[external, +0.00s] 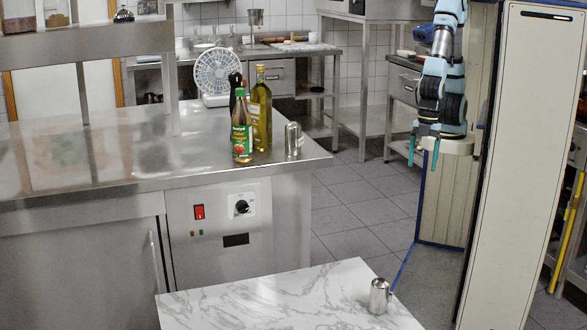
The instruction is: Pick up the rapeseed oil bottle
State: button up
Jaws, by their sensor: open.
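A tall glass bottle of yellow-green oil (261,115), which looks like the rapeseed oil bottle, stands upright on the steel counter (130,150) near its right end. A shorter bottle with a green and red label (241,140) stands just in front and to its left, close to it in the picture. The oil bottle's label is too small to read. My gripper (424,150) hangs at the right of the picture with its teal fingers pointing down. It is open and empty, well to the right of the oil bottle and apart from it.
A dark object (235,86) stands behind the labelled bottle, and a white fan (218,72) is further back. A metal shaker (292,139) stands right of the oil bottle. Another metal shaker (379,296) is on the marble tabletop (270,300). Tiled floor (350,200) is clear between counter and arm.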

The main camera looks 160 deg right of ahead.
jog(key=o, duration=0.3)
jog(key=n+t+h+p, duration=0.45)
jog(key=n+t, duration=1.15)
jog(key=n, duration=1.8)
send_near(254, 101)
jog(key=p+x, duration=0.2)
jog(key=x, duration=0.3)
jog(key=p+x, duration=0.3)
jog(key=x, duration=0.1)
jog(key=shift+w+r, duration=0.1)
jog(key=shift+r, duration=0.15)
jog(key=shift+w+d+f, duration=0.1)
jog(key=shift+w+f, duration=0.05)
jog(key=shift+w, duration=0.25)
